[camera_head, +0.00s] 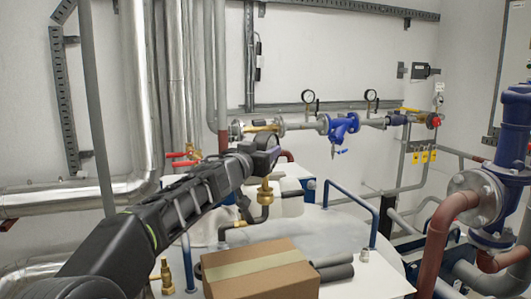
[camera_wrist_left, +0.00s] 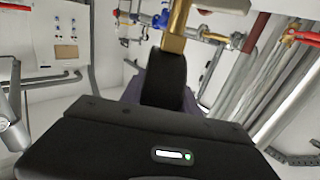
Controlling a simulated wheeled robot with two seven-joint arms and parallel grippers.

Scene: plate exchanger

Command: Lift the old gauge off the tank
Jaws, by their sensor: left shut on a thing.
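The old gauge (camera_head: 267,142) is a dark round dial seen near the middle of the head view. My left gripper (camera_head: 246,158) is shut on it, with the arm reaching in from the lower left. A brass stem (camera_head: 265,188) runs down below the gauge, in line with a dark bent pipe on the tank (camera_head: 335,228). I cannot tell whether stem and pipe are touching. In the left wrist view the gauge's black edge (camera_wrist_left: 163,80) stands just beyond the gripper body, with the brass stem (camera_wrist_left: 177,25) at the top. My right gripper is not in view.
A cardboard box (camera_head: 260,272) stands in front, beside dark foam tubes (camera_head: 335,272). A brass fitting (camera_head: 167,277) stands left of the box. Blue rails (camera_head: 352,200) rise around the tank. Behind runs a pipe with a blue valve (camera_head: 340,126) and two small gauges.

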